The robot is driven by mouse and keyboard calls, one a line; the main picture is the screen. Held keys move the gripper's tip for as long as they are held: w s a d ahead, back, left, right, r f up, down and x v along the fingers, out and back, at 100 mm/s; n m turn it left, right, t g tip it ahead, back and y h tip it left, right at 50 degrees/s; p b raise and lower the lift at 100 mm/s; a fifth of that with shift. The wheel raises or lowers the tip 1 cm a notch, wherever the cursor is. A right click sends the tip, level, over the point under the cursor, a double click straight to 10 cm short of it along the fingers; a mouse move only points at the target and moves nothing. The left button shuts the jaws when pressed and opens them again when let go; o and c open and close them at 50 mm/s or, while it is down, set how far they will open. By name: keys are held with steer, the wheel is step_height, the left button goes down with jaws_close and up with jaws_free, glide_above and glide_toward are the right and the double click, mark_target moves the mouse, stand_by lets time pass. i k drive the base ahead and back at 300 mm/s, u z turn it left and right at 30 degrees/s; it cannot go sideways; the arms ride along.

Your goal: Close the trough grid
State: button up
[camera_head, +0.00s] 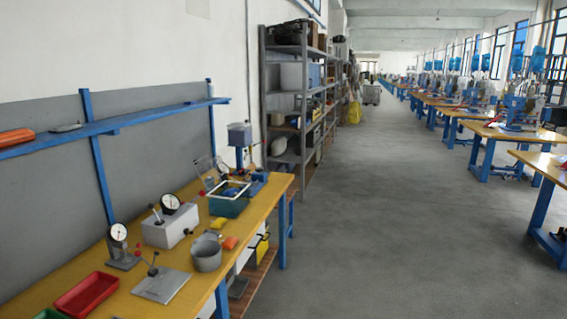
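A teal trough (226,208) with a pale rim stands near the far end of the yellow workbench. Several blue and yellow bits show inside it. A small pale-framed panel (204,166) stands raised and tilted behind the trough, on its left. It may be the trough's grid, but it is too small to tell whether it is hinged to the trough. My gripper is not in view.
A blue-based press (247,162) stands behind the trough. The grey aisle floor (390,240) is clear.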

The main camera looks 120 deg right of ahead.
mark_target(207, 168)
steer(key=z, duration=3.7)
steer(key=i, duration=0.4)
